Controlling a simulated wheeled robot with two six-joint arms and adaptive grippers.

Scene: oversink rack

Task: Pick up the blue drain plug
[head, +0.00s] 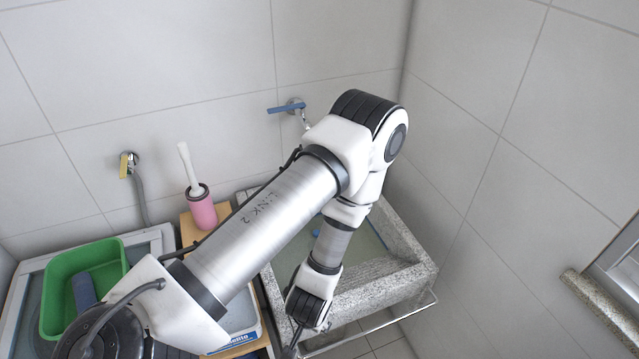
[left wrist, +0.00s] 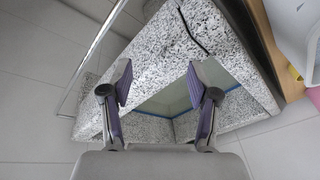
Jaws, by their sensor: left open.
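I cannot make out the blue drain plug for certain in either view. In the head view a small blue patch (head: 317,232) shows beside my left arm inside the grey granite sink (head: 408,281), and my arm covers much of the basin. In the left wrist view my left gripper (left wrist: 159,72) is open and empty, its two purple-padded fingers apart. It is over the speckled sink rim (left wrist: 160,48), with part of the watery basin (left wrist: 170,100) showing between and beyond the fingers. My right gripper is in neither view.
A green tub (head: 57,275) with a blue-grey roll (head: 84,291) stands at left. A pink holder with a white-handled brush (head: 202,209) is beside the sink. A blue-handled tap (head: 287,107) is on the wall. A metal rail (head: 393,316) runs along the sink front. A thin black cord (left wrist: 190,30) crosses the rim.

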